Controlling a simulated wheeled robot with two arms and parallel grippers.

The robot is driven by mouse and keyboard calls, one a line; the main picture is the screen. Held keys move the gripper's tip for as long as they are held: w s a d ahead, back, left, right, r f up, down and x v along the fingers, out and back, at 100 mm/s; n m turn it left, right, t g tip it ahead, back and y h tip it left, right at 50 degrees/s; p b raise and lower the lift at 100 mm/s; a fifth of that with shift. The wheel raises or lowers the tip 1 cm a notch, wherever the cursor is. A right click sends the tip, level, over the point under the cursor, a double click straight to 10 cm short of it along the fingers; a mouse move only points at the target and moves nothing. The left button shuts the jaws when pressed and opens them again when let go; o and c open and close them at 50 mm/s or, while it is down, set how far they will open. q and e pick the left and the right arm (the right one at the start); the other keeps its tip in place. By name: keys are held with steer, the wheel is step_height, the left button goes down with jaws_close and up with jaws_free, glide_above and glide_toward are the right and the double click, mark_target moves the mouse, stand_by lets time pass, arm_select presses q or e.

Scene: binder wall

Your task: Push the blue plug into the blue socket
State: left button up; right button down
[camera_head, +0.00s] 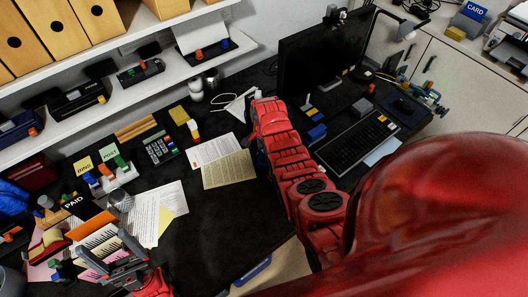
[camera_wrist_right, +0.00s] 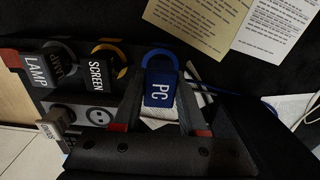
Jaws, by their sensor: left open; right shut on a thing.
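The blue plug (camera_wrist_right: 158,93), labelled PC and with a blue loop at its top, sits between the fingers of my right gripper (camera_wrist_right: 160,98) in the right wrist view. My right gripper is shut on it. A blue cord shows to its right. A dark socket strip lies to the left, with a pale round socket (camera_wrist_right: 97,115) in it. I cannot make out a blue socket; the plug's lower end is hidden by the gripper. In the head view my right arm hides its gripper. My left gripper (camera_head: 106,250) is open and empty over the desk's left front.
A SCREEN plug (camera_wrist_right: 97,73) and a LAMP plug (camera_wrist_right: 37,70) stand at the strip, left of the blue plug. A pale plug (camera_wrist_right: 52,130) is below them. Papers (camera_head: 228,168), a monitor (camera_head: 325,60) and a keyboard (camera_head: 352,145) lie around my right arm.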

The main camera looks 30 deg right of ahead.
steer(key=shift+f+b, duration=0.8)
steer(key=shift+f, duration=0.3)
steer(key=shift+c, duration=1.9)
jaws_free()
steer(key=shift+r, duration=0.1)
step_height(320, 180, up, 8)
steer(key=b, duration=0.2)
steer(key=shift+w+f+b, duration=0.1)
steer(key=shift+f+b, duration=0.1)
steer(key=shift+b, duration=0.1)
step_height(320, 180, up, 10)
steer(key=p, duration=0.8)
steer(key=shift+f, duration=0.15)
